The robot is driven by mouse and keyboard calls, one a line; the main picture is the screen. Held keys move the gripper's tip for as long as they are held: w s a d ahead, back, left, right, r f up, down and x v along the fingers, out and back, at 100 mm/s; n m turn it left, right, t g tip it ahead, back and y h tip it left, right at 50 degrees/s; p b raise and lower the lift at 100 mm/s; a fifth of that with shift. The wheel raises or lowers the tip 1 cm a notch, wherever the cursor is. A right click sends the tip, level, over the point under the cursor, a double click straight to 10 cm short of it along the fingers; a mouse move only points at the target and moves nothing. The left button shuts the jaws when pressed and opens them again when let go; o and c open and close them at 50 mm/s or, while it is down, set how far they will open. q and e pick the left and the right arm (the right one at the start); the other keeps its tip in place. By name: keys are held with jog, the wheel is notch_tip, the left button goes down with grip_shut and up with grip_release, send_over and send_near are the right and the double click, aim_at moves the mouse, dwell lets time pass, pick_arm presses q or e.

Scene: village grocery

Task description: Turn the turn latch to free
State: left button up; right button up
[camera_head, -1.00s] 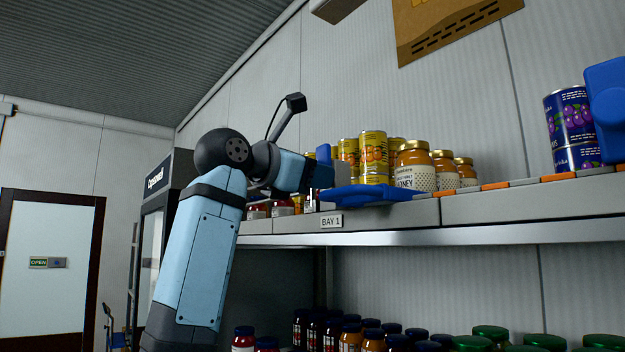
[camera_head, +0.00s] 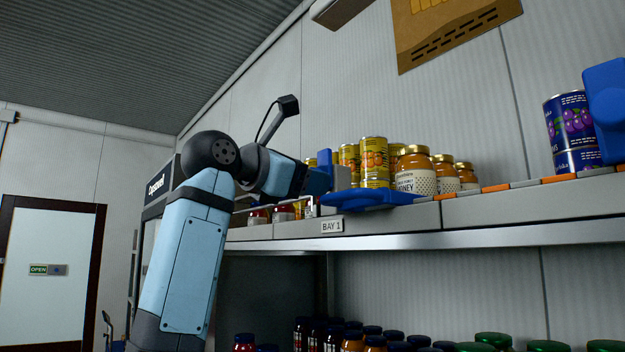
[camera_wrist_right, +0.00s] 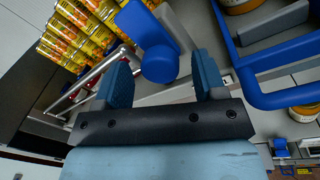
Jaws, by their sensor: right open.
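The blue latch part shows in the wrist view as a rounded knob (camera_wrist_right: 160,64) with a flat blue bar running up and left from it. In the head view a blue upright piece (camera_head: 325,163) stands at the shelf edge, partly hidden by my right gripper (camera_head: 320,181). In the wrist view my right gripper (camera_wrist_right: 162,80) is open, with the knob between its two blue fingertips; contact cannot be told. The latch's exact setting cannot be read. My left gripper is not in view.
A blue bracket (camera_head: 372,197) juts from the shelf front (camera_head: 450,240) beside the gripper; its frame (camera_wrist_right: 290,98) fills the wrist view's right. Yellow cans (camera_head: 374,160) and honey jars (camera_head: 414,170) stand close behind. Another blue fixture (camera_head: 606,105) is at far right.

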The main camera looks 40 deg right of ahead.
jog(key=a+b, duration=0.2)
jog(key=a, duration=1)
jog(key=shift+f, duration=0.15)
jog(key=shift+w, duration=0.15)
